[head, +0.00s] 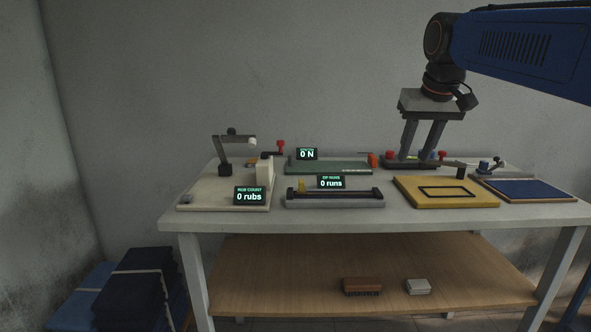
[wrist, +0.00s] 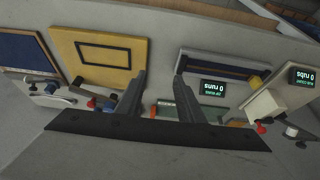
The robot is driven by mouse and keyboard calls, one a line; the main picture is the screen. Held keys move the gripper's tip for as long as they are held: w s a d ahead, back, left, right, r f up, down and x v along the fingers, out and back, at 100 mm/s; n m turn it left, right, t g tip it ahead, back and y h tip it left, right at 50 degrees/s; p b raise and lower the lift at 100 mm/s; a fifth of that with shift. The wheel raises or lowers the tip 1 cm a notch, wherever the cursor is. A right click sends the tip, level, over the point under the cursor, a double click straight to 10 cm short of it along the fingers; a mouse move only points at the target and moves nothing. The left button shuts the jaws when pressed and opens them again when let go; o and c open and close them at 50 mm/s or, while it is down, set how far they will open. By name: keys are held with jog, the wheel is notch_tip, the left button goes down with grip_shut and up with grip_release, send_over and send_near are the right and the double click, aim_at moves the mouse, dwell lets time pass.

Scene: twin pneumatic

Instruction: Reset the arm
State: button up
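My arm reaches in from the upper right of the head view, with a blue link and a dark wrist joint. My gripper (head: 421,148) hangs down from it over the back right of the white table (head: 440,213). In the wrist view my gripper (wrist: 160,72) shows two dark fingers standing well apart with nothing between them. It is open and empty. In the head view the fingertips overlap a dark device at the table's back, and I cannot tell whether they touch it.
A yellow board (head: 408,198) with a black frame and a blue pad (head: 525,189) lie at right. A green board (head: 325,168), a grey rail fixture (head: 305,203) and a cream rub rig (head: 200,195) stand left. A brown brush (head: 362,285) lies on the wooden shelf (head: 300,270).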

jog(key=s+d+f, duration=0.1)
jog(key=s+f, duration=2.6)
jog(key=f, duration=0.1)
jog(key=shift+s+f, duration=0.25)
jog(key=shift+f, duration=0.05)
